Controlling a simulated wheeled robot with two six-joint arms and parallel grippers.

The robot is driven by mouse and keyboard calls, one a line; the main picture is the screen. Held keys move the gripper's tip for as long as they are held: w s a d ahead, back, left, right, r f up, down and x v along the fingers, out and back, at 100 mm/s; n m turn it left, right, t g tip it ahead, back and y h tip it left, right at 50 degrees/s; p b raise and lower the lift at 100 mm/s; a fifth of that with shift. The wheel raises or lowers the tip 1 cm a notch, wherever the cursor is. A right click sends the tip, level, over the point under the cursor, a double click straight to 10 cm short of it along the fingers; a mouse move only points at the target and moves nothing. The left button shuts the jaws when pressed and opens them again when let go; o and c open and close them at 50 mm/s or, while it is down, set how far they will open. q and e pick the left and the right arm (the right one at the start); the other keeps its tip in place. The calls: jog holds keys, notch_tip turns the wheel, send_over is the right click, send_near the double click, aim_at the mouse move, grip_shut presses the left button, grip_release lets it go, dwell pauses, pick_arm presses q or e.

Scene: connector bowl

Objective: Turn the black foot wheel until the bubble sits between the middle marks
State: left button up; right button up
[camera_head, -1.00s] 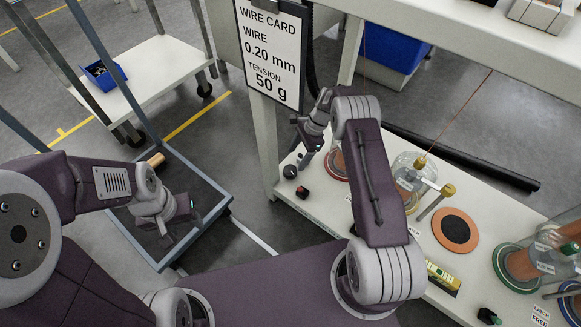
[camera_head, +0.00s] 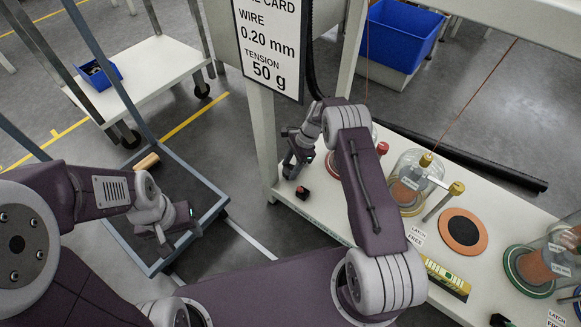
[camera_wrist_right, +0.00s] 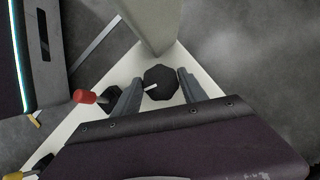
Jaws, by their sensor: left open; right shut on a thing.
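The black foot wheel (camera_wrist_right: 161,84) shows in the right wrist view as a dark, many-sided knob with a white pointer line, at the corner of the white bench. My right gripper (camera_wrist_right: 160,78) has a finger on each side of it and is shut on it. In the head view my right gripper (camera_head: 291,166) is down at the bench's left corner and largely hides the wheel. The yellow-green level (camera_head: 446,279) lies near the bench's front edge; its bubble is too small to tell. My left gripper (camera_head: 176,238) is open and empty, over the blue-framed cart.
A red-and-black knob (camera_head: 303,193) stands close to the wheel. Glass-domed spools (camera_head: 409,183), an orange-black disc (camera_head: 463,231) and a yellow-knobbed lever (camera_head: 443,202) are further right. The wire card (camera_head: 271,45) hangs by the bench post (camera_head: 263,135).

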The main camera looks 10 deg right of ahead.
jog(key=shift+f+n+g+b, duration=0.15)
jog(key=shift+n+g+b, duration=0.25)
jog(key=shift+n, duration=0.6)
jog(key=shift+w+f+n+g+b, duration=0.1)
jog(key=shift+n+g+b, duration=0.2)
jog(key=shift+n+b, duration=0.45)
jog(key=shift+n+g+h+b, duration=0.3)
jog(key=shift+n+h+b, duration=0.1)
jog(key=shift+n+b, duration=0.8)
jog(key=shift+r+n+g+h+b, duration=0.2)
jog(key=shift+n+g+h+b, duration=0.1)
jog(key=shift+n+b, duration=0.7)
jog(key=o, duration=1.4)
